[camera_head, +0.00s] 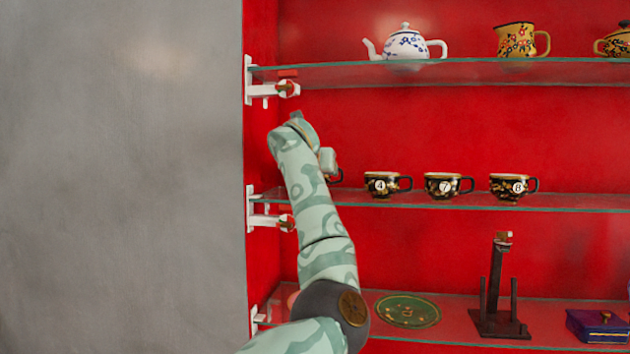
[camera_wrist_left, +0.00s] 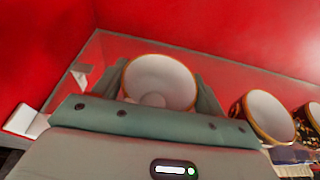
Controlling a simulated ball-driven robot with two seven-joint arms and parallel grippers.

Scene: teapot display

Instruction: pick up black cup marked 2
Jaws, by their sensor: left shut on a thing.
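In the left wrist view, a cup (camera_wrist_left: 160,75) with a white inside and a gold rim sits between the fingers of my left gripper (camera_wrist_left: 158,92), which is shut on it. Its number is hidden. In the head view my arm covers most of this cup; only a dark handle (camera_head: 336,177) shows beside the arm, about level with the neighbouring cups. I cannot tell whether it touches the shelf. To its right stand black cups marked 4 (camera_head: 381,184), 7 (camera_head: 442,185) and what looks like 8 (camera_head: 508,187). My right gripper is not in view.
The middle glass shelf (camera_head: 560,200) bears the cups. The upper shelf (camera_head: 330,73) holds a white teapot (camera_head: 405,44) and yellow pots. A green plate (camera_head: 407,311), a dark stand (camera_head: 497,290) and a blue box (camera_head: 598,326) are below. A grey wall (camera_head: 120,180) stands left.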

